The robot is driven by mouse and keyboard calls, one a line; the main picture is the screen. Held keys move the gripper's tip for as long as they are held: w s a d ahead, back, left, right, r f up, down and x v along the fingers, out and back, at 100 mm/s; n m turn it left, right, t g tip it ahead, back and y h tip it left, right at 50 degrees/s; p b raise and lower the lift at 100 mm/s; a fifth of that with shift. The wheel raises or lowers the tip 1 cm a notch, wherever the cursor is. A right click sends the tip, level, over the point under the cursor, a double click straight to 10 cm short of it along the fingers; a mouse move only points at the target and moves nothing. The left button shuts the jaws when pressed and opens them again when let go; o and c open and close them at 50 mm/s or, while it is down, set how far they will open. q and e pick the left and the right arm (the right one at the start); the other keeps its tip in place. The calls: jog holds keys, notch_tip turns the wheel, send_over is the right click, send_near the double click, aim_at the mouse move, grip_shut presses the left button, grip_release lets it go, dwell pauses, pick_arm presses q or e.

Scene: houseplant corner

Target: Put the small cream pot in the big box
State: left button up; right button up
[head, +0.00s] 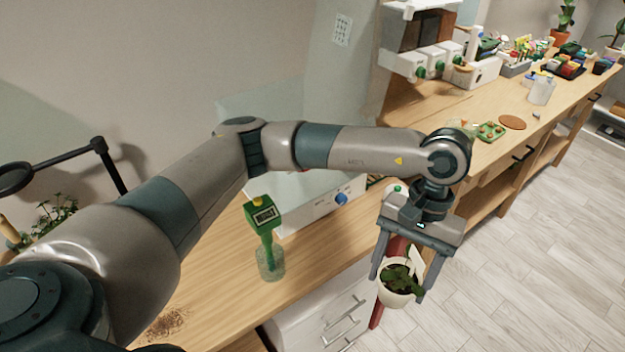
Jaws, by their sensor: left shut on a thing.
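The small cream pot (393,299) holds a green leafy plant and a white label. My left gripper (400,283) is shut on it, one finger on each side. It holds the pot in the air in front of the bench edge, above the floor and beside the white drawer unit. The pot looks roughly upright. I cannot pick out a big box in this view. My right gripper is not in view.
The wooden bench (232,290) carries a green moisture meter (265,232) in a glass and a white appliance (318,212) with a blue knob. A white drawer unit (310,318) stands below. Bottles, trays and pots crowd the far end. The floor (535,250) at right is clear.

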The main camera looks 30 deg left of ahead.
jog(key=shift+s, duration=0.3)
pick_arm(q)
jog(key=shift+w+r, duration=0.1)
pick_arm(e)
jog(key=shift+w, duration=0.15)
